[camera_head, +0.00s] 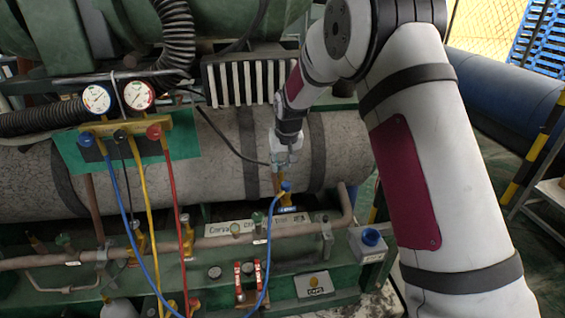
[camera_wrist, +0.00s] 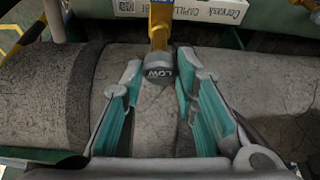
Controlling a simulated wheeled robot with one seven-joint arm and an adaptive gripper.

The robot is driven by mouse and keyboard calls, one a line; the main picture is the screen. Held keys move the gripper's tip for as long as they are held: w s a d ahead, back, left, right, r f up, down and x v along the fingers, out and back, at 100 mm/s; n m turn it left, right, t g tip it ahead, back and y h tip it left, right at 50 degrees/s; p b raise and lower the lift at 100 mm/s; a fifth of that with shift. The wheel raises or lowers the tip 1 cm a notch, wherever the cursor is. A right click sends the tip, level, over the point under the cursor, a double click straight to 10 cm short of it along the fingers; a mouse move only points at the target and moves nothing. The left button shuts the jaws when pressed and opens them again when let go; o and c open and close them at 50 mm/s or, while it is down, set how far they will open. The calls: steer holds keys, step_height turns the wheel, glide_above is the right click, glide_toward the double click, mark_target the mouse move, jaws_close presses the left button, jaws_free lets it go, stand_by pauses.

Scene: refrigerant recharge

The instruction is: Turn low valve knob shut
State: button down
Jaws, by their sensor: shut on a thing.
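In the head view my gripper (camera_head: 281,160) points down in front of the large grey pipe, just above the brass valve with a blue hose fitting (camera_head: 286,187). The knob itself is mostly hidden by the fingers there.
A gauge manifold (camera_head: 122,130) with two dials hangs at the left, with blue, yellow and red hoses below it. The large grey pipe (camera_head: 215,165) runs close behind my gripper. A blue-capped grey box (camera_head: 371,240) and two red-handled valves (camera_head: 248,268) stand lower down.

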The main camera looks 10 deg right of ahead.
steer(key=shift+m, duration=0.4)
steer(key=c, duration=1.2)
jaws_free()
steer(key=shift+c, duration=0.2)
steer(key=v, duration=1.2)
steer(key=shift+a, duration=0.1)
